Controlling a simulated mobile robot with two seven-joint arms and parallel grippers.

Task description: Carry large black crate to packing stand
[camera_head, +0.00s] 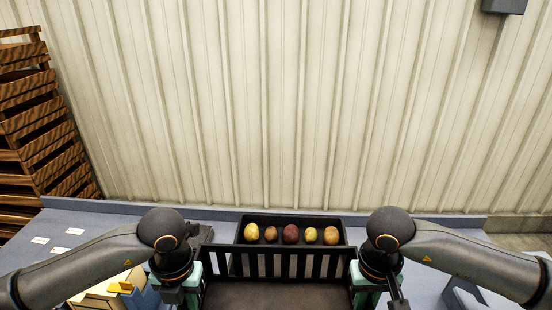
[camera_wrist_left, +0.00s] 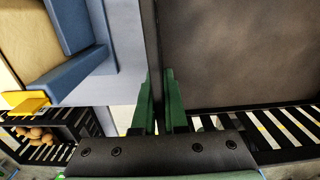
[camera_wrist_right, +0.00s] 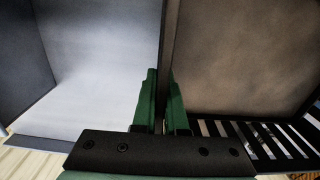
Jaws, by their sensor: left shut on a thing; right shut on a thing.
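The large black crate (camera_head: 276,296) is at the bottom middle of the head view, with slatted walls and a bare, empty-looking floor. My left gripper (camera_head: 190,284) is shut on its left wall. In the left wrist view the green fingers (camera_wrist_left: 159,105) stand on both sides of the thin wall. My right gripper (camera_head: 365,290) is shut on the opposite wall, and its green fingers (camera_wrist_right: 164,105) straddle that wall in the right wrist view. The crate's near part is cut off by the frame. I cannot tell whether it rests on a surface.
Wooden crates (camera_head: 38,125) are stacked at the left. A ribbed wall (camera_head: 280,100) closes off the back. A blue and tan object (camera_head: 105,292) lies beside my left gripper.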

